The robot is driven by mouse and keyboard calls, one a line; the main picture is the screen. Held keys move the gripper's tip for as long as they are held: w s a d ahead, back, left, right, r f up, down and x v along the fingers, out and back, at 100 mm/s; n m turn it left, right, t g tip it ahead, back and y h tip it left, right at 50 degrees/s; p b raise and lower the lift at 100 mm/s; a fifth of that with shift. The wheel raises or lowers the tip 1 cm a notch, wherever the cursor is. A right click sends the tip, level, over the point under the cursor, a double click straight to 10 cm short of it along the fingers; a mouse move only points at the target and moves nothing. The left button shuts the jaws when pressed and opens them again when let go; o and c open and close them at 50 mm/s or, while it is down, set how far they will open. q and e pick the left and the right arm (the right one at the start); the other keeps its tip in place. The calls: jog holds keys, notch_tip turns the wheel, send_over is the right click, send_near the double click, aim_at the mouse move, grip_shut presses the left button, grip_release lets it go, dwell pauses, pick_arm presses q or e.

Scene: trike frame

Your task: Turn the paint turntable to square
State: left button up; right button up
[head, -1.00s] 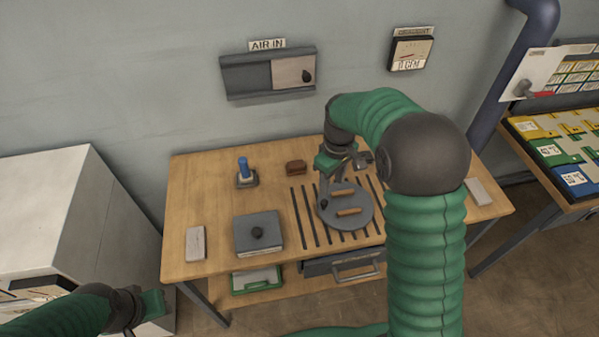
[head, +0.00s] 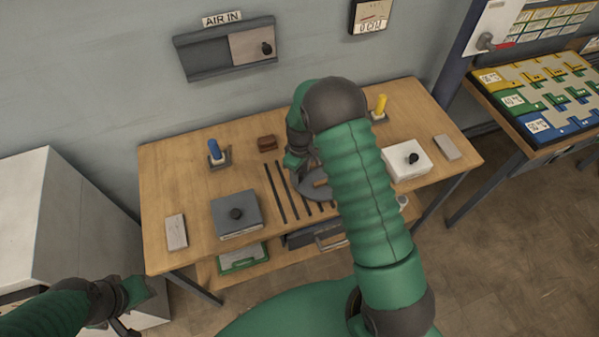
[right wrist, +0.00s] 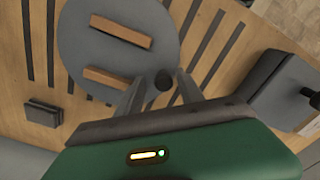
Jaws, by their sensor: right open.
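The paint turntable is a round grey disc (right wrist: 122,57) with two parallel wooden strips (right wrist: 121,30) on it. In the right wrist view the strips lie roughly crosswise to the dark slots beside the disc; I cannot tell whether they are exactly square. A dark round peg (right wrist: 163,82) stands at the disc's rim. My right gripper (right wrist: 160,88) is open, a finger on either side of the peg; contact is unclear. In the head view my right arm hides part of the disc (head: 308,190). My left gripper (head: 137,302) is at lower left, away from the table, its jaws unclear.
The wooden table (head: 185,165) also holds a grey box (head: 250,215) with a black knob, a white box (head: 407,165), a blue cylinder (head: 213,147), a yellow cylinder (head: 381,104) and a small brown block (head: 267,143). A white cabinet (head: 60,215) stands at left.

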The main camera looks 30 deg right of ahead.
jog(key=shift+s+a+f, duration=0.1)
jog(key=shift+s+f, duration=0.05)
jog(key=shift+a, duration=0.35)
jog(key=shift+c, duration=0.4)
jog(key=c, duration=0.5)
jog(key=shift+d, duration=0.2)
grip_shut()
